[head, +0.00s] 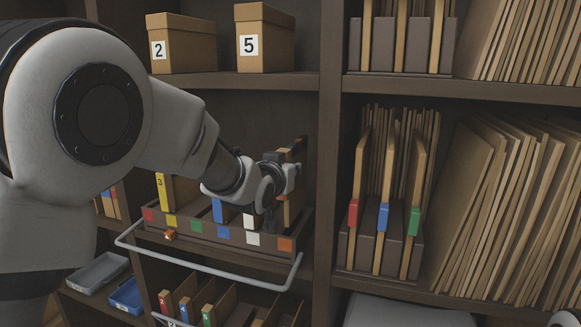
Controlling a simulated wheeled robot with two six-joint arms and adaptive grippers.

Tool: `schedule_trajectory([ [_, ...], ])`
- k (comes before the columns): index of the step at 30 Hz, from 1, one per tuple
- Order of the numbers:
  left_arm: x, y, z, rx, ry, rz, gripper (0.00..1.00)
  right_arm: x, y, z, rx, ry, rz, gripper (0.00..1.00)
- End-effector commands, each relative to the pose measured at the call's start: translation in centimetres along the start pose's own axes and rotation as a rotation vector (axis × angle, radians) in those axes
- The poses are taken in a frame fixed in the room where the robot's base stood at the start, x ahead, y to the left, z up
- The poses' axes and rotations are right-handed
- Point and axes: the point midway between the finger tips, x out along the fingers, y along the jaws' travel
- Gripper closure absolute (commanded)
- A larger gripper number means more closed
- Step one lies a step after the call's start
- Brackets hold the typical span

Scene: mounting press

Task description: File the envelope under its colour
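A dark wooden file box (190,238) stands on the middle shelf in the head view. Its front carries red (150,215), yellow (171,221), green (196,226), blue (223,232), white (253,239) and orange (285,244) squares. Dividers with yellow (163,190), blue (218,210) and white (249,220) faces rise inside. My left gripper (272,215) points down at the box's right end, near the white and orange sections. Its fingers are small and partly hidden, so I cannot tell whether it holds anything. A brown upright piece (297,150) shows behind it; I cannot tell whether this is the envelope. My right gripper is out of view.
A pale rail (210,270) runs in front of the box. Cardboard boxes marked 2 (185,50) and 5 (270,48) stand above. A shelf post (328,150) separates the file box from folders at right. Grey (97,272) and blue (126,296) trays lie lower left.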

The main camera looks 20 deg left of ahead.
Motion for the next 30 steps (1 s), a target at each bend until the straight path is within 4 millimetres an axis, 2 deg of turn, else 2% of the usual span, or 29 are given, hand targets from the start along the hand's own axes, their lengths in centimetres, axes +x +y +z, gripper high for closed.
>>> schedule_trajectory([
  [10, 0.0, 0.0, 0.3, 0.000, -0.002, 0.000, 1.00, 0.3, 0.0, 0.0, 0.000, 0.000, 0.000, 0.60],
  [30, 0.6, 0.0, 3.5, 0.001, -0.002, 0.000, 1.00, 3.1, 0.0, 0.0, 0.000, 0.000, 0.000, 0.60],
])
